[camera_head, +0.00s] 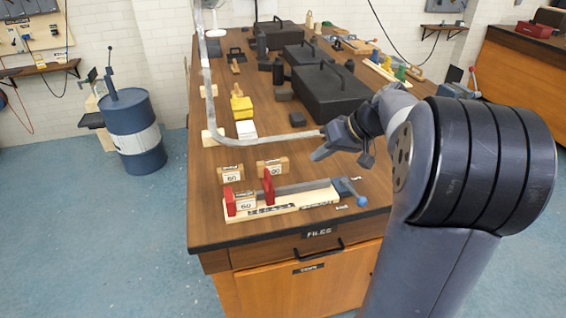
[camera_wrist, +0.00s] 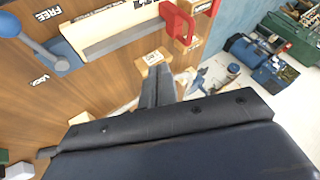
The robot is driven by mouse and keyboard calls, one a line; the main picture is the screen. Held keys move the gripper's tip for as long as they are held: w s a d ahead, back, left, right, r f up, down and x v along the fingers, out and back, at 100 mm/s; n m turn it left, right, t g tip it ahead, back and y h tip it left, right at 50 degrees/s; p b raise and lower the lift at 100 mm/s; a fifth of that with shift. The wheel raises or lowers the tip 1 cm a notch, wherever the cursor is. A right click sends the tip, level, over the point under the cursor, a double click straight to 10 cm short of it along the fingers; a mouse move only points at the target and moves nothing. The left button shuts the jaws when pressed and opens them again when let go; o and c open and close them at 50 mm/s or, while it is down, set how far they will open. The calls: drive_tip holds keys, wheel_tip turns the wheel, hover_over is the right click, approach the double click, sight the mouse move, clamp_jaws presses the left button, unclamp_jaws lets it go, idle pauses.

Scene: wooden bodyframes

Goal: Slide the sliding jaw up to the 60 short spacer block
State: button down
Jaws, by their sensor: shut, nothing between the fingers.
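A clamp lies on the bench near its front edge. Its red sliding jaw (camera_head: 268,188) stands on the metal bar, and its red fixed jaw (camera_head: 229,201) is at the left end. A short wooden spacer block labelled 60 (camera_head: 246,201) sits between the jaws; whether it touches the sliding jaw is unclear. The sliding jaw also shows at the top of the wrist view (camera_wrist: 177,22). My gripper (camera_head: 318,155) is shut and empty, above the bench behind the clamp, to the right of the sliding jaw. In the wrist view, its dark fingers (camera_wrist: 155,88) point toward a loose block.
Two loose labelled blocks (camera_head: 230,174) (camera_head: 272,166) lie behind the clamp. The blue-ended handle (camera_head: 350,190) is at the clamp's right end. A yellow block (camera_head: 241,106) and black cases (camera_head: 327,90) stand farther back.

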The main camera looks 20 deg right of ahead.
sight(269, 175)
drive_tip(key=w+a+f+p, duration=0.2)
drive_tip(key=a+f, duration=0.4)
drive_tip(key=a, duration=0.3)
drive_tip(key=shift+w+f+p, duration=0.3)
drive_tip(key=shift+w, duration=0.6)
drive_tip(key=shift+a+b, duration=0.85)
drive_tip(key=shift+a, duration=0.35)
drive_tip(key=shift+f, duration=0.1)
